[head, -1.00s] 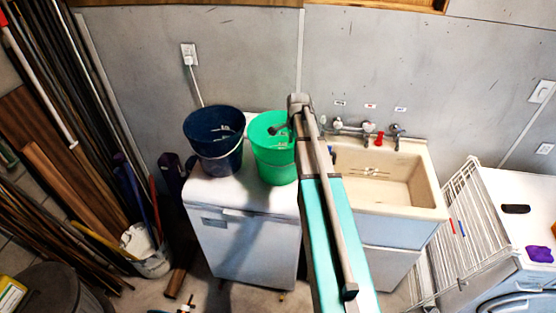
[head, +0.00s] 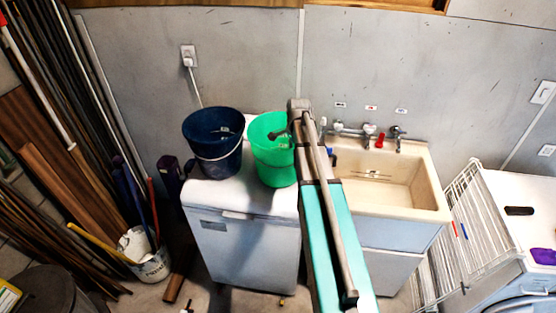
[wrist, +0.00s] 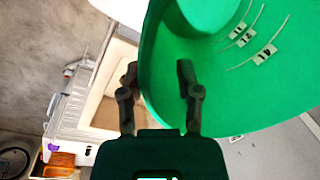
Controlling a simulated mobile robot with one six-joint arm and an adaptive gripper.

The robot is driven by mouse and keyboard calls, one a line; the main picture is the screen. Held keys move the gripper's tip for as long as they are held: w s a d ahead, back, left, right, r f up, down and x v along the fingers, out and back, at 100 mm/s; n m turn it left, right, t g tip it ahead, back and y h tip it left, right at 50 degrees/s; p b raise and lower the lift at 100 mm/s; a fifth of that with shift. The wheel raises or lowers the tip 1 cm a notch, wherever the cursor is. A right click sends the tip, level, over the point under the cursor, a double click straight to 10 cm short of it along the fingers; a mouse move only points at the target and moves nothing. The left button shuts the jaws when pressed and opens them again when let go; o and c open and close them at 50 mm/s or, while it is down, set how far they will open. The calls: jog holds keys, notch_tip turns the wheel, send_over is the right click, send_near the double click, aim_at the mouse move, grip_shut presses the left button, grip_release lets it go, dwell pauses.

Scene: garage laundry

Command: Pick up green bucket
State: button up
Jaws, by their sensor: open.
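The green bucket (head: 272,160) stands upright on the right part of the white chest-like appliance, with its open top facing up. In the wrist view the green bucket (wrist: 225,65) fills the upper right, with volume marks on its inside wall. My gripper (wrist: 158,85) is open, with one finger outside the bucket's wall and the other inside, so the rim lies between them. I cannot tell whether either finger touches the wall. In the head view my arm covers most of the gripper at the bucket's right side.
A dark blue bucket (head: 212,142) stands close left of the green one on the white appliance (head: 243,240). A beige utility sink (head: 385,212) with taps is to the right. A white wire rack (head: 455,235) stands further right. The grey wall is close behind.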

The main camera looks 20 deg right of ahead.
jog(key=shift+w+f+b, duration=0.15)
jog(key=shift+f+b, duration=1.45)
jog(key=shift+f, duration=0.3)
grip_shut()
